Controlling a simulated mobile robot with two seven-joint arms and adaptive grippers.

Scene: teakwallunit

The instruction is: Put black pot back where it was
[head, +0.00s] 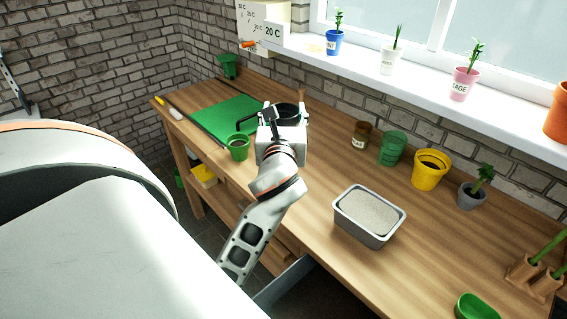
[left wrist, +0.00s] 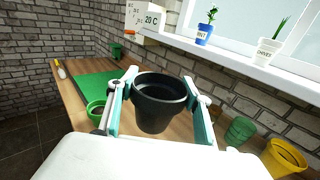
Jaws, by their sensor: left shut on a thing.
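The black pot (left wrist: 158,104) is between the fingers of my left gripper (left wrist: 160,92) in the left wrist view, with its open top up. My left gripper is shut on it. In the head view the pot (head: 287,110) shows just beyond my left gripper (head: 283,118), over the far part of the wooden bench, and the gripper hides much of it. I cannot tell whether the pot's base touches the bench. My right gripper is not in either view.
A green pot (head: 238,147) stands close left of my gripper, near a green mat (head: 222,117). A brown jar (head: 361,135), green pot (head: 392,148), yellow pot (head: 430,169) and grey pot (head: 472,195) line the wall. A metal tub (head: 369,216) stands in front.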

